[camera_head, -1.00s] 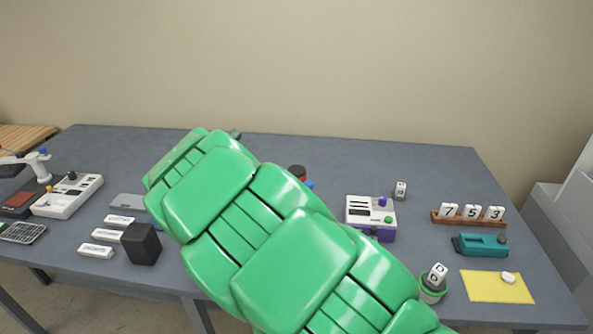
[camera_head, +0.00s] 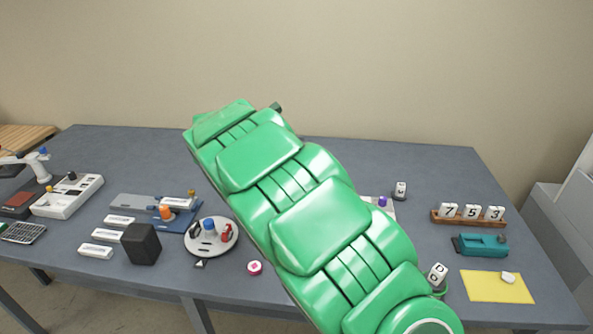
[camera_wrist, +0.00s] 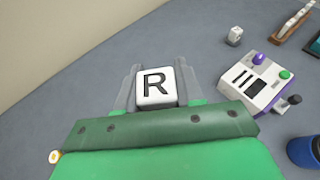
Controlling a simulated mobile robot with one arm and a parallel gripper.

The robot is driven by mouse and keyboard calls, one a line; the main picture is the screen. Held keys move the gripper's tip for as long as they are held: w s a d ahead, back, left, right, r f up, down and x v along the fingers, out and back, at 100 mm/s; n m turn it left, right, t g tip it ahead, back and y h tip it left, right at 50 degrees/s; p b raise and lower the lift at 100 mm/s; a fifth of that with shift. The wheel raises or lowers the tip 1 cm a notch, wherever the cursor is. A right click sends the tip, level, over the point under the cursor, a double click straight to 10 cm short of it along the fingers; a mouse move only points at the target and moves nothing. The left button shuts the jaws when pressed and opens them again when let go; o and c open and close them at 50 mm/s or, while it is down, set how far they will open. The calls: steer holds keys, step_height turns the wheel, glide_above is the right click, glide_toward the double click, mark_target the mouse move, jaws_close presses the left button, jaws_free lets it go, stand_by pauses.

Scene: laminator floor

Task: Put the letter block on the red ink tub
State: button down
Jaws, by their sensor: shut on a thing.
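The letter block (camera_wrist: 154,88), white with a black R on its face, is between the fingers of my gripper (camera_wrist: 157,72) in the wrist view. My gripper is shut on it, above the grey table. In the head view my green arm covers most of the gripper and the block. I cannot make out a red ink tub in either view now. A blue tub (camera_wrist: 304,152) shows at the right edge of the wrist view, cut off by the frame.
The purple and white device (camera_wrist: 257,84) stands to the right of my gripper. A round grey tray (camera_head: 212,247) holds small coloured items. A rack of number blocks (camera_head: 467,217), a teal stapler-like tool (camera_head: 481,245) and a yellow sheet (camera_head: 497,288) lie at the right.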

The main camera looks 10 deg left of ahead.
steer(key=d+f+m+g+h, duration=0.1)
steer(key=d+f+m+h, duration=0.1)
steer(key=d, duration=0.3)
steer(key=shift+g, duration=0.4)
steer(key=shift+w+a+f, duration=0.55)
steer(key=shift+w+f, duration=1.1)
steer(key=shift+w, duration=0.35)
steer(key=shift+w+a+f, duration=0.5)
steer(key=shift+w+f, duration=1.15)
steer(key=shift+w, duration=0.3)
steer(key=shift+w+a+f, duration=0.55)
steer(key=shift+w+f, duration=1.1)
steer(key=shift+w, duration=0.35)
steer(key=shift+w+f, duration=0.15)
steer(key=shift+f, duration=0.1)
steer(key=shift+w+a+f, duration=0.1)
steer(key=shift+w+f, duration=0.05)
steer(key=shift+f, duration=1.4)
steer(key=shift+f, duration=0.15)
